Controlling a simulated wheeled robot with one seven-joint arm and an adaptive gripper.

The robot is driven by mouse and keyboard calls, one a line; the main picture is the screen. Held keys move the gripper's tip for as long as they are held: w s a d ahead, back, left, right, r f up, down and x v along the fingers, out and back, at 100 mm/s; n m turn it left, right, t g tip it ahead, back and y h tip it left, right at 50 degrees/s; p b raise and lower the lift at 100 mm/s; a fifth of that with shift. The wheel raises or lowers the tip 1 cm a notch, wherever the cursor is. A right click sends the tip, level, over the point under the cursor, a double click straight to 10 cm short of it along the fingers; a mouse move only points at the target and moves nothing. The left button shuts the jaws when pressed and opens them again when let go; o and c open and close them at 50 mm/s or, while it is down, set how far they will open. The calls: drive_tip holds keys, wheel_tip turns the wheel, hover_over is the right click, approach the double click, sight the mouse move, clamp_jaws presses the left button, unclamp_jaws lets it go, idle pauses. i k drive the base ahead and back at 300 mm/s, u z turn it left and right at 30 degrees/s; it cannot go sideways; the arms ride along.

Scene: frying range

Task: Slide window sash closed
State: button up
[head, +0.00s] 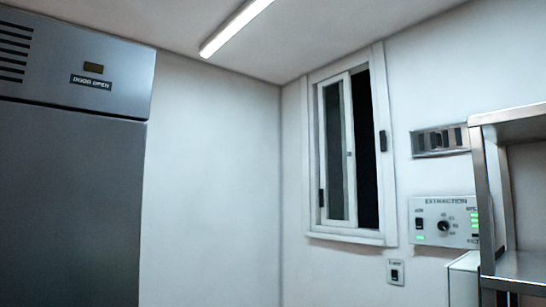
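The window (392,222) is set in the wall right of the room corner, in a white frame. Its white-framed sash (350,190) with a grey pane stands toward the left of the opening. A dark open gap (366,150) shows to the right of the sash. A small dark fitting (382,141) is on the right side of the frame, and another (321,198) is at the lower left. My gripper is not in view.
A tall grey metal cabinet (70,200) with a "DOOR OPEN" label stands at left. Wall left of the window is bare.

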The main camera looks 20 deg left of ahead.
sight(346, 77)
drive_tip(key=z, duration=0.2)
drive_tip(key=k, duration=0.45)
drive_tip(key=z, duration=0.55)
drive_tip(key=i, duration=0.35)
drive_tip(key=u, duration=0.9)
drive_tip(key=i, duration=1.9)
drive_tip(key=u, duration=0.5)
